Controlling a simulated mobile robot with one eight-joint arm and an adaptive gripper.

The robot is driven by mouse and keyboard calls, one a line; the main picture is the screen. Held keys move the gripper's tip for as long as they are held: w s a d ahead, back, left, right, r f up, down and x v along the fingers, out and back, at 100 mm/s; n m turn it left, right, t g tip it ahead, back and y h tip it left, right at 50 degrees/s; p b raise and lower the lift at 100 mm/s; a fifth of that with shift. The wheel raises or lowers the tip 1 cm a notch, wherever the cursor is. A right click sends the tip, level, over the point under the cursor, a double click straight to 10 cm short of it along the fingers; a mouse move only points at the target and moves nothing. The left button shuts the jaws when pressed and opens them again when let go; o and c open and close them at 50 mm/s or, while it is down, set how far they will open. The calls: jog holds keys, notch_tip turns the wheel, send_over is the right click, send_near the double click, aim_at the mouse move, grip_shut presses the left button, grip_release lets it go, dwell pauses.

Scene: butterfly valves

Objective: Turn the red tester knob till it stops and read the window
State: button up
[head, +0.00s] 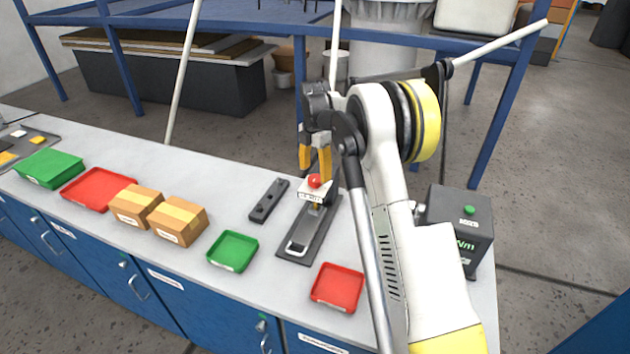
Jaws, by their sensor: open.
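The red knob (315,181) sits on top of a small white-faced head of the tester (322,232), a fixture with a dark base plate and a light handle loop on the bench. My gripper (314,164), with yellow fingers, is open and points down just above the knob. Its right finger overlaps the knob's area in the picture; I cannot tell whether it touches. The white face has small dark marks, too small to read. A dark grey box (455,225) at the right has a green button and green lettering ending in "Nm", partly hidden by my arm.
A green tray (233,251) and a red tray (337,287) lie in front of the tester. A dark bar (269,200) lies left of it. Two cartons (179,221), another red tray (97,188) and a green bin (50,168) stand farther left. A blue rack frame (490,130) rises behind.

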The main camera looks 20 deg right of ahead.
aim_at(315, 178)
jog(key=shift+f, duration=1.6)
jog(key=c, duration=1.2)
